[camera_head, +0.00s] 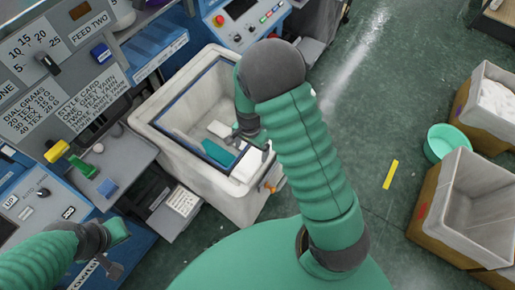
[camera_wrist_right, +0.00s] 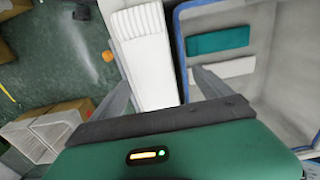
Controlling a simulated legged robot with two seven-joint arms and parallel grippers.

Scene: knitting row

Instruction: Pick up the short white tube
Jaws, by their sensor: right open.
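A white piece with a ribbed end (camera_wrist_right: 145,55) lies at the rim of the bin in the right wrist view; it shows in the head view as a white patch (camera_head: 247,165). A smaller white strip (camera_wrist_right: 222,67) lies inside the bin, beside a teal strip (camera_wrist_right: 218,40). I cannot tell for sure which white piece is the short tube.
The pale bin (camera_head: 165,155) has raised walls around the strips. An orange knob (camera_head: 268,187) sits at its front right. Machine panels (camera_head: 75,75) crowd the left. Crates (camera_head: 440,195) and a teal bowl (camera_head: 447,140) stand at the right. The floor between is mostly clear.

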